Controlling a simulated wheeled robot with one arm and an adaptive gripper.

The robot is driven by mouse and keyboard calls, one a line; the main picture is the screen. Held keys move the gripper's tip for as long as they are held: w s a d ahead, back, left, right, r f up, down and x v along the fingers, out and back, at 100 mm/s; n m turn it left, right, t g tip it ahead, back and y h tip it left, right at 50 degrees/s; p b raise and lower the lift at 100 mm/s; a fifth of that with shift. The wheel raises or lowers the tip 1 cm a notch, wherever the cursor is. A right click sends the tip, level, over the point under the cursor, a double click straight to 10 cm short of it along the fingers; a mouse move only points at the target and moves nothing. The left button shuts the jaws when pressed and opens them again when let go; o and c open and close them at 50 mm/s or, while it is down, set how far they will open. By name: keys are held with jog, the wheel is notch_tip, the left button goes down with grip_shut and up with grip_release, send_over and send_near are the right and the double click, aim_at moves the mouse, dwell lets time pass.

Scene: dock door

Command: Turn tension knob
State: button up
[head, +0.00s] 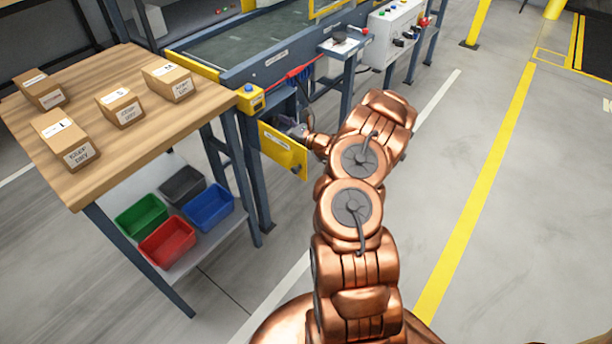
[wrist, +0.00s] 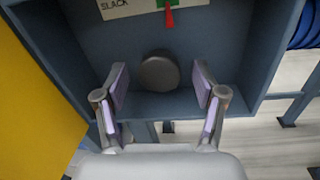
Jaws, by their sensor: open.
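The tension knob (wrist: 160,73) is a round dark grey knob on the back wall inside a blue-grey box (wrist: 75,60). In the wrist view it lies between and beyond the fingertips of my gripper (wrist: 160,88), which is open with one finger on each side. I cannot tell whether the fingers touch it. Above the knob is a label (wrist: 128,6) reading "SLACK", with a red pointer (wrist: 169,18) against a green patch. In the head view my gripper (head: 296,130) is at the box opening behind the yellow door (head: 283,150), and the knob is hidden.
The yellow door stands open and also fills the left of the wrist view (wrist: 35,110). A wooden table (head: 110,75) with several cardboard boxes stands at the left, above a shelf of coloured bins. The conveyor (head: 250,45) lies behind. The floor at the right is clear.

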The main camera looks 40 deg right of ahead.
jog(key=shift+f+n+b, duration=0.1)
jog(key=shift+n+b, duration=0.3)
jog(key=shift+n, duration=0.8)
jog(key=shift+n, duration=0.4)
